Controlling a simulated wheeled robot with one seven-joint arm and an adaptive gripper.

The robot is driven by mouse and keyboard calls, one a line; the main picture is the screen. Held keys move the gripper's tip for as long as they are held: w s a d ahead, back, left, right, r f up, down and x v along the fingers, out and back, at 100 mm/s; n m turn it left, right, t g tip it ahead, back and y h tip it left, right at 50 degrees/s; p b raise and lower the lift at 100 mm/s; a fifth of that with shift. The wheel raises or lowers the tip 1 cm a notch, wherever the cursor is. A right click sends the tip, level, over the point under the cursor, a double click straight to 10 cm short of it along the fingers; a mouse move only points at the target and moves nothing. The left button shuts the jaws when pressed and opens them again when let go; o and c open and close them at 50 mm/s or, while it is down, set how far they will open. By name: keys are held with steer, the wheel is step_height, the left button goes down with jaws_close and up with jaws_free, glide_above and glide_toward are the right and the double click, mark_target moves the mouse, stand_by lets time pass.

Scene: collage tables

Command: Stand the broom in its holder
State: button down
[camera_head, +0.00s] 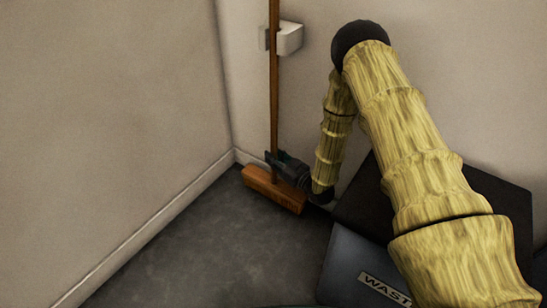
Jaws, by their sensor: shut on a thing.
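The broom's brown wooden handle (274,100) stands nearly upright and runs out of the top of the picture. Its orange-brown head (274,190) is at the floor by the corner; I cannot tell whether it touches the floor. The white holder (290,39) is fixed to the back wall. The handle passes in front of the holder's left part; I cannot tell whether it sits inside. My gripper (275,160) is shut on the handle low down, just above the head, reaching in from the right.
A dark bin (345,262) with a label beginning "WAST" stands at the lower right, under my arm. Walls meet in a corner left of the broom, with a pale baseboard (150,229). The grey floor (215,245) in front of the broom is clear.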

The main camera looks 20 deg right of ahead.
steer(key=shift+w+f, duration=0.1)
steer(key=shift+f, duration=0.5)
stand_by(0.8)
steer(key=c, duration=1.3)
jaws_free()
steer(key=shift+o, duration=0.6)
steer(key=shift+f, duration=0.15)
